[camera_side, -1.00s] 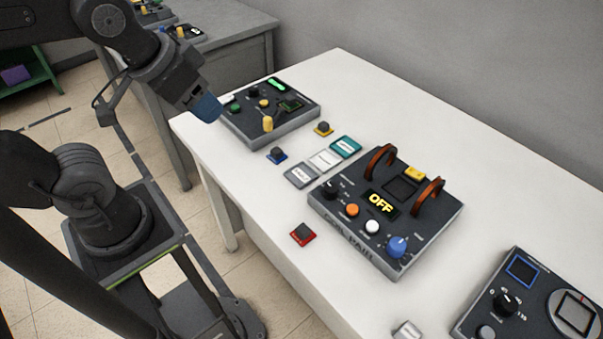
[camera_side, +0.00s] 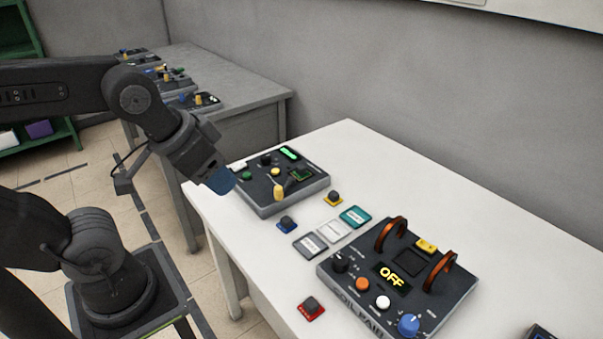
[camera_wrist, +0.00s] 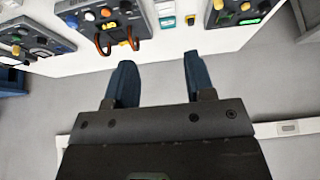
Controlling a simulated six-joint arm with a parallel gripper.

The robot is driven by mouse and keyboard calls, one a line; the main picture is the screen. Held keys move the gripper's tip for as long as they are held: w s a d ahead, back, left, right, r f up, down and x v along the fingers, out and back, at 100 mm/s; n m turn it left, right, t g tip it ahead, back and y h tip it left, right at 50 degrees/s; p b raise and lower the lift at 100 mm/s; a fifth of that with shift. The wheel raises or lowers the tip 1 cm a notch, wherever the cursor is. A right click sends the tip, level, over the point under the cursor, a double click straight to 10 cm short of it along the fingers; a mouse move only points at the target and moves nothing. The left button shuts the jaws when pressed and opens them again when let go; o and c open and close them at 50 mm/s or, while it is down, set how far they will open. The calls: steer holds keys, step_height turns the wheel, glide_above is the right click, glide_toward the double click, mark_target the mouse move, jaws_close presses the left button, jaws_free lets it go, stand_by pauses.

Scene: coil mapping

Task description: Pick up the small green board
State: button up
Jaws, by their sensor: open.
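A small flat teal-green piece (camera_side: 355,216) lies on the white table, beside a white card (camera_side: 333,231) and a grey card (camera_side: 310,245). It is the only loose green piece I make out, and I cannot tell for sure that it is the board. The teal piece also shows near the top of the wrist view (camera_wrist: 167,21). My gripper (camera_side: 221,182) hangs at the table's left edge, close to the left corner of a dark control box, apart from the teal piece. In the wrist view its two blue fingers (camera_wrist: 158,62) are spread with nothing between them.
The dark control box (camera_side: 268,202) with knobs stands nearest my gripper. A larger "OFF" box (camera_side: 340,282) with two copper coils stands to the right.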

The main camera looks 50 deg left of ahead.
steer(key=shift+o, duration=0.6)
